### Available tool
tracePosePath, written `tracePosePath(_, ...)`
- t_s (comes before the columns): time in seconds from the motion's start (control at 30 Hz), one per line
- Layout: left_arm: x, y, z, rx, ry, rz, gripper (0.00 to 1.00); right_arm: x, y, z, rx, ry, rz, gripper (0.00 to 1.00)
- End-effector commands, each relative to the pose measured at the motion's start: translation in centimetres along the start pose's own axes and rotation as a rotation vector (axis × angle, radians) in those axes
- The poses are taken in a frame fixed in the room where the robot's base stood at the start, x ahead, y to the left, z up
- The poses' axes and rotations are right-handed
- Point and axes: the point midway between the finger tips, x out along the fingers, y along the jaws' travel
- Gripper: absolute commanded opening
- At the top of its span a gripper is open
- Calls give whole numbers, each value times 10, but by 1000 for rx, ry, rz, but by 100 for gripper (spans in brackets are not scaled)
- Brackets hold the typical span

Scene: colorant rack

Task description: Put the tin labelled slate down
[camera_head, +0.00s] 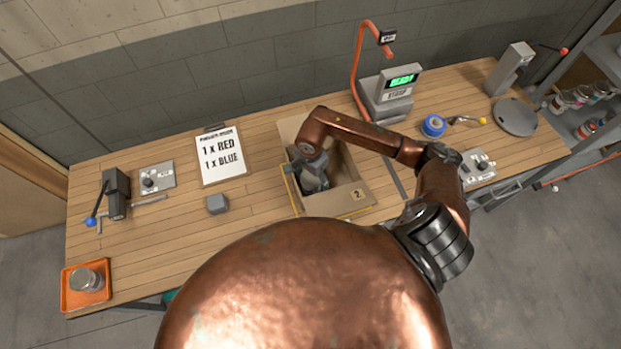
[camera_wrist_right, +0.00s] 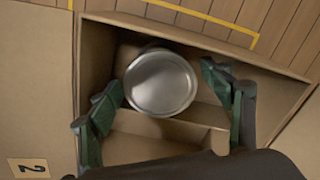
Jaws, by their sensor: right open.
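A tin with a plain silver lid (camera_wrist_right: 160,82) stands upright in one compartment of the cardboard box (camera_wrist_right: 45,95) in the right wrist view. Its label is hidden from above, so I cannot tell whether it reads slate. My right gripper (camera_wrist_right: 164,96) is open, with its green-grey fingers on either side of the tin and gaps visible between. In the head view my right gripper (camera_head: 312,178) reaches down into the box (camera_head: 345,203), which is marked 2; the tin is not visible there. My left gripper is not in view.
An orange tray (camera_head: 67,301) with another silver-lidded tin (camera_head: 87,279) is at the bench's front left. A grey block (camera_head: 217,203) and a sheet reading 1 x RED, 1 x BLUE (camera_head: 222,158) lie left of the box. A scale (camera_head: 387,97) stands behind it. Shelved tins are at right.

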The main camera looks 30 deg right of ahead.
Motion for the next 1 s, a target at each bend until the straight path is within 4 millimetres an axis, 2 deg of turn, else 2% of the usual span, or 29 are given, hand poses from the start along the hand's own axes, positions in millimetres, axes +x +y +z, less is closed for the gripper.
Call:
tracePosePath(0.17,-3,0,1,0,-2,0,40,-2,0,0,0,-1,0,73)
tracePosePath(0.27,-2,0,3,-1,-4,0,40,-10,-2,-1,-1,2,-4,73)
tracePosePath(0.7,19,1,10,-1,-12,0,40,-97,-1,-1,-1,3,-4,73)
tracePosePath(0.83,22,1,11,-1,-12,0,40,-113,-1,-1,0,2,-2,73)
tracePosePath(1.0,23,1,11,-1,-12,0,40,-122,0,0,1,1,0,73)
